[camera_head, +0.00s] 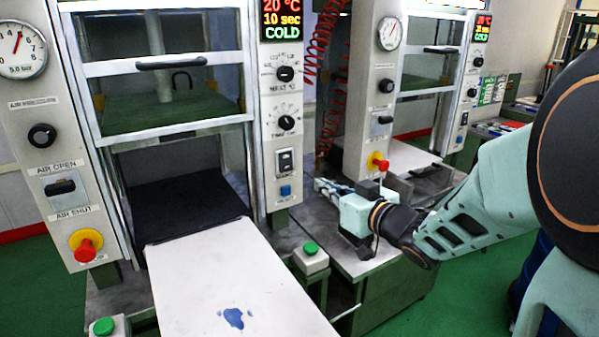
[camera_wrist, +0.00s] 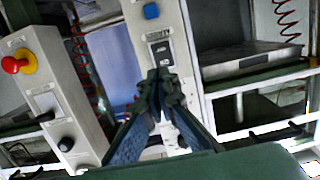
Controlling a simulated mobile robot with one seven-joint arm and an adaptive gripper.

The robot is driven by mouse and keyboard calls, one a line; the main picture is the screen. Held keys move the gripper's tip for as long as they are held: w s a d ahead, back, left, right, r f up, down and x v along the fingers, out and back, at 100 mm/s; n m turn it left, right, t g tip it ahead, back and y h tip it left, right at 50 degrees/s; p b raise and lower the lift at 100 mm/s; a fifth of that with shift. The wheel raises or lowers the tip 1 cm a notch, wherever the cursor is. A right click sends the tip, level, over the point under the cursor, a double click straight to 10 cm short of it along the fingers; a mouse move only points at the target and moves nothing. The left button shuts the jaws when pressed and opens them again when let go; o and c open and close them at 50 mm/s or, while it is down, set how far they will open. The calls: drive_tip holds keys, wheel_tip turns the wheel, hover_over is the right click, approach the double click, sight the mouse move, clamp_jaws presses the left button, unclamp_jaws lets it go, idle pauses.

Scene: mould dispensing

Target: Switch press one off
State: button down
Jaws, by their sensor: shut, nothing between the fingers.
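The near press on the left has a pale right-hand panel (camera_head: 276,105) with a lit display (camera_head: 283,18) reading 20 °C, 10 sec, COLD. A dark rocker switch (camera_head: 284,161) sits low on that panel, above a blue button (camera_head: 286,191). My gripper (camera_head: 320,185) is to the right of this panel, pointing left towards it. In the wrist view, my gripper (camera_wrist: 165,76) is shut and empty, its tips just below the rocker switch (camera_wrist: 160,53) in the picture. The blue button (camera_wrist: 151,10) shows above the switch. I cannot tell whether the tips touch the panel.
A second press with its own panel (camera_head: 375,100) and red stop knob (camera_head: 378,162) stands behind my gripper. A white board (camera_head: 225,280) with a blue patch extends from the near press. Green buttons on boxes (camera_head: 310,250) flank it.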

sight(288, 167)
drive_tip(key=b+x, duration=0.1)
drive_tip(key=x, duration=1.3)
drive_tip(key=shift+f, duration=0.1)
drive_tip(key=b, duration=0.1)
drive_tip(key=f+b, duration=0.1)
drive_tip(key=b, duration=0.1)
drive_tip(key=shift+w+a+t+b, duration=0.2)
drive_tip(key=shift+w+t+b, duration=0.1)
drive_tip(key=shift+r+y, duration=0.3)
drive_tip(key=shift+r, duration=0.15)
